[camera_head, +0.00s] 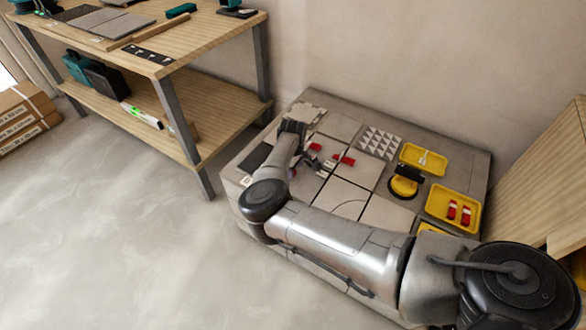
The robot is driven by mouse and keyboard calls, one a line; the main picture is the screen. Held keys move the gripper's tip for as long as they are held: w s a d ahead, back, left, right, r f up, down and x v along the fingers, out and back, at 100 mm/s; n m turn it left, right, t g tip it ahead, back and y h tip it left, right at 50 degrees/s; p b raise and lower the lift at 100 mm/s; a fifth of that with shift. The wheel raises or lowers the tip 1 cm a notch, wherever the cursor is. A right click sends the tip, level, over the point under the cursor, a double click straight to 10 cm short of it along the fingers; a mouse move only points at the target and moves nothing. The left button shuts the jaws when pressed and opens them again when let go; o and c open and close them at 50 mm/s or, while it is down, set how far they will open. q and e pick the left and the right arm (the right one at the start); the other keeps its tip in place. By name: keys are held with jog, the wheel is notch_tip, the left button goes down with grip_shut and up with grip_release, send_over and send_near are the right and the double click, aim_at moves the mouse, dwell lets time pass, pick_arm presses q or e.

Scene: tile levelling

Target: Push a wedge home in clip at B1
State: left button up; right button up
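Grey tiles (341,126) lie on a low grey platform (470,160). Two red wedges, one (314,147) nearer my wrist and another (347,160) to its right, sit at the joints between tiles. The clips are too small to make out, and I cannot tell which one is B1 or how deep either wedge sits. My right arm reaches in from the lower right and bends back over the tiles. My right gripper (304,164) is low over the tiles, just left of the red wedges; its fingers are too small and partly hidden to read. My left gripper is not in view.
A yellow tray (431,205) holds more red wedges (452,210). Another yellow tray (408,152) and a yellow-and-black tool (404,187) are nearby. A wooden workbench (215,35) stands at left, a wooden box (545,185) at right.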

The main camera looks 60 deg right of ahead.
notch_tip(320, 180, up, 12)
jog(key=p, duration=0.5)
jog(key=shift+r, duration=0.2)
